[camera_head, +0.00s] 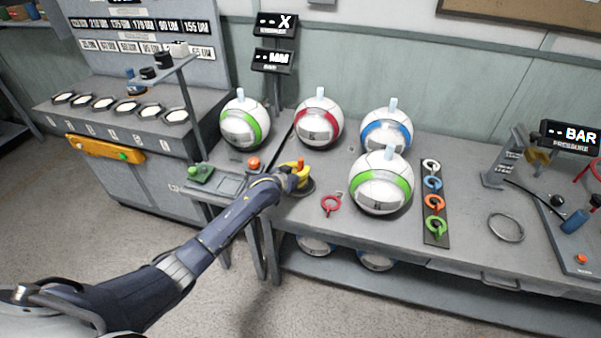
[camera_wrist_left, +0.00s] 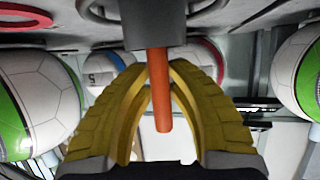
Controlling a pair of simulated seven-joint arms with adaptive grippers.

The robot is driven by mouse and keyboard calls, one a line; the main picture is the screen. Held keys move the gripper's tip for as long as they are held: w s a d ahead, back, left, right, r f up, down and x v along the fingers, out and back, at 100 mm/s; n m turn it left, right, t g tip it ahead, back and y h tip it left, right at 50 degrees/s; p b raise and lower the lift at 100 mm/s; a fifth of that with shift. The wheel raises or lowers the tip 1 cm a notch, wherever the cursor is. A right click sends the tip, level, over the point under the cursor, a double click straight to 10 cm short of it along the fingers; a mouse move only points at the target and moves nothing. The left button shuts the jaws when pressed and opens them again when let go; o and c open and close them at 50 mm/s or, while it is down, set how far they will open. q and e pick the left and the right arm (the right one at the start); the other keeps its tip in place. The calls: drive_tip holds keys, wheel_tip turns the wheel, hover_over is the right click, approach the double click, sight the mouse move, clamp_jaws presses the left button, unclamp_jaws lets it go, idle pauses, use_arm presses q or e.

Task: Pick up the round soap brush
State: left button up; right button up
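The round soap brush shows as an upright orange handle (camera_head: 300,163) above a dark round base on the table, left of the middle. In the left wrist view its orange handle (camera_wrist_left: 160,95) runs down from a grey cylindrical part and leans slightly. My left gripper (camera_head: 296,176) is at the handle, with yellow fingers. In the left wrist view the fingertips (camera_wrist_left: 160,70) close in on both sides of the handle and appear to touch it. The brush's underside is hidden. My right gripper is in neither view.
Several white balls stand near: a red-banded one (camera_head: 319,122) behind, a green-banded one (camera_head: 381,183) to the right. A red ring tool (camera_head: 331,204) lies close by on the table (camera_head: 470,265).

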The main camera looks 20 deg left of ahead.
sight(300, 159)
use_arm(q)
drive_tip(key=shift+r, duration=0.1)
clamp_jaws()
wheel_tip(300, 159, up, 20)
idle(0.6)
idle(0.6)
drive_tip(key=shift+f, duration=9.25)
drive_tip(key=shift+r, duration=4.45)
